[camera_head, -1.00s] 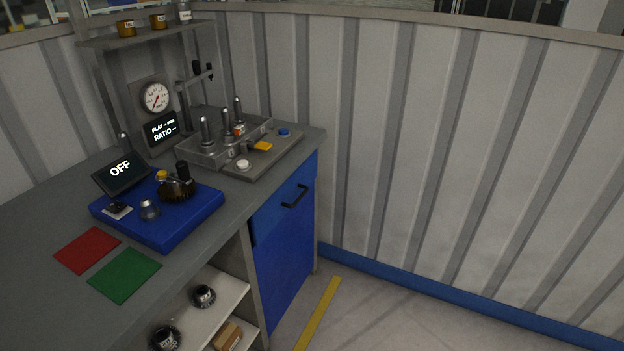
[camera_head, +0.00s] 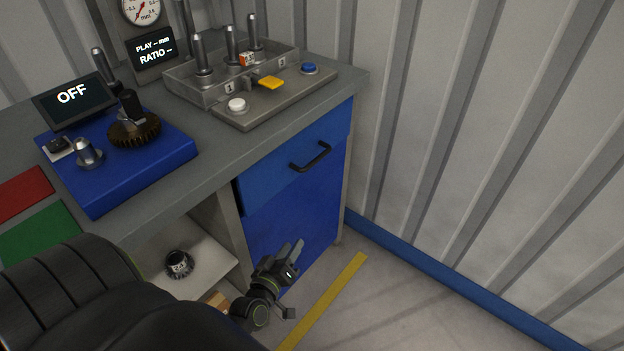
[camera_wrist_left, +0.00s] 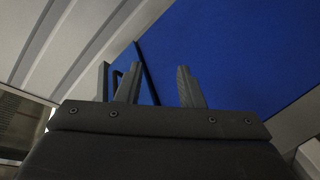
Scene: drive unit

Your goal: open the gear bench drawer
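The gear bench drawer (camera_head: 290,166) is a blue front under the right end of the grey worktop, and it looks closed. A dark bar (camera_wrist_left: 148,74), which looks like the handle, shows behind the left finger there. My right gripper is not in view.
The worktop carries a blue base (camera_head: 118,165) with a gear, an OFF display (camera_head: 73,96) and a grey fixture (camera_head: 270,97) with pegs and buttons. An open shelf (camera_head: 205,262) is left of the blue panel. A ribbed wall (camera_head: 480,150) closes the right side; the floor between is clear.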

